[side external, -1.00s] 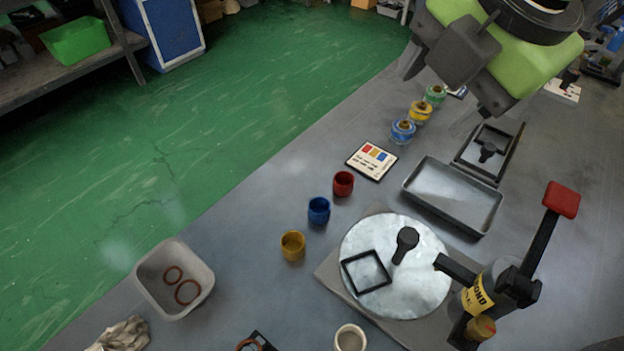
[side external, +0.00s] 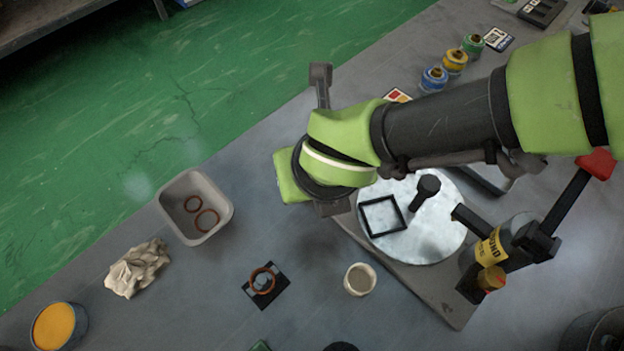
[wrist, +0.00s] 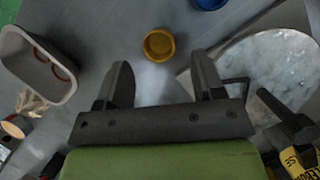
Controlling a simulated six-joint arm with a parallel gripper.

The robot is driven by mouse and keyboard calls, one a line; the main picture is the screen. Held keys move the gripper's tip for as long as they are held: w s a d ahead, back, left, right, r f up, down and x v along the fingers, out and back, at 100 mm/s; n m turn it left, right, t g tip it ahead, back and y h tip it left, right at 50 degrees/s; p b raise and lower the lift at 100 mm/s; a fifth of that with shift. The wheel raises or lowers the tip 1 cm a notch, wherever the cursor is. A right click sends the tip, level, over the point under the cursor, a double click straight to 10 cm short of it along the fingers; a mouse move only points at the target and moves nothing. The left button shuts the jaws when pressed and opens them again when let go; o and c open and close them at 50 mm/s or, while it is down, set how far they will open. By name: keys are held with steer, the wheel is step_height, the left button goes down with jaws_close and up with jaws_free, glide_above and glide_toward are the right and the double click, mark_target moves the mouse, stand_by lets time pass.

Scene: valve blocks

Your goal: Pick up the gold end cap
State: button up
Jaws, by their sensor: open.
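The gold end cap (wrist: 158,45) is a small round cup standing on the table in the wrist view. It lies ahead of my gripper (wrist: 162,80), between the lines of the two dark fingers and apart from them. The fingers are spread wide with nothing between them. In the side external view my arm and gripper hide the gold cap. The blue cap (wrist: 208,3) is cut off at the top edge of the wrist view.
A grey bin (side external: 222,213) with brown rings stands at left, near a crumpled cloth (side external: 138,268). A round metal plate (side external: 440,240) with a black square frame (side external: 382,215) and a red-handled press (side external: 520,245) are at right. A cream cup (side external: 360,280) stands in front.

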steer(key=x, duration=0.4)
steer(key=shift+s+f, duration=0.1)
steer(key=shift+s, duration=0.05)
steer(key=c, duration=1)
